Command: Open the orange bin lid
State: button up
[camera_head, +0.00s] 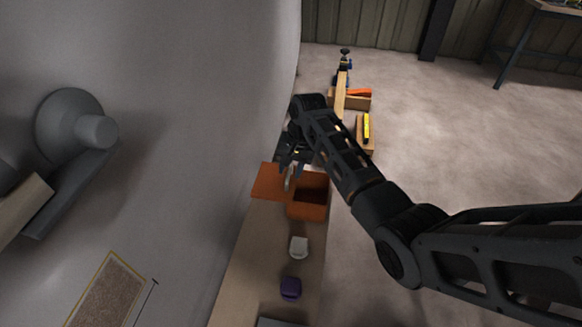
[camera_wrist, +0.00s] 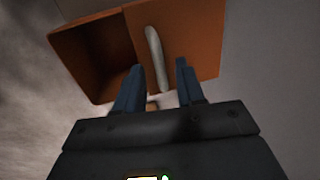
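The orange bin (camera_head: 308,210) stands on a narrow wooden bench, and its dark inside shows. Its orange lid (camera_head: 268,182) is swung open to the left, towards the grey wall, and looks nearly flat. A pale handle (camera_head: 289,178) is on the lid near the bin side. In the wrist view the open bin (camera_wrist: 68,42) is at left, the lid (camera_wrist: 195,35) at right and the handle (camera_wrist: 153,50) between. My gripper (camera_head: 291,160) is at the lid's far edge; in the wrist view its fingers (camera_wrist: 160,64) are apart, with the handle seen between them. I see no clear contact.
A white item (camera_head: 299,246) and a purple item (camera_head: 291,288) sit on the bench (camera_head: 245,270) nearer me. A big curved grey wall (camera_head: 200,130) rises close at left. Beyond are a wooden plank and a yellow tool (camera_head: 366,128). Open floor (camera_head: 440,130) lies right.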

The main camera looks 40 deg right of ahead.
notch_tip(320, 180, up, 8)
jog(key=s, duration=0.1)
jog(key=shift+s+d+f, duration=0.15)
jog(key=shift+d+f, duration=0.05)
jog(key=shift+d, duration=0.25)
dwell(0.3)
